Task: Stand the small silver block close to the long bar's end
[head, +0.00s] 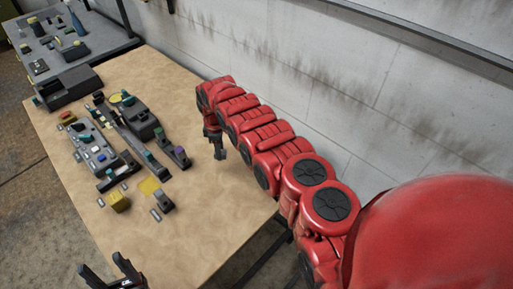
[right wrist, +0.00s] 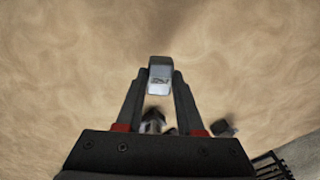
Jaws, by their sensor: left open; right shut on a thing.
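My right gripper (head: 219,154) hangs over the bare tabletop right of the parts. In the right wrist view its two fingers (right wrist: 160,88) are shut on a small silver block (right wrist: 160,76). The block's grey top and brighter side face show there. A long dark bar (head: 124,132) lies among the parts in the head view, left of the right gripper and apart from it; I cannot tell for certain that it is the task's bar. My left gripper (head: 111,272) is open and empty at the bottom of the head view, near the table's front edge.
The wooden table (head: 215,215) is bare around my right gripper and toward the front. A grey panel with buttons (head: 95,150), a yellow block (head: 118,201), a yellow square (head: 149,185) and small silver pieces (head: 155,215) lie to the left. A wall (head: 330,90) stands behind.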

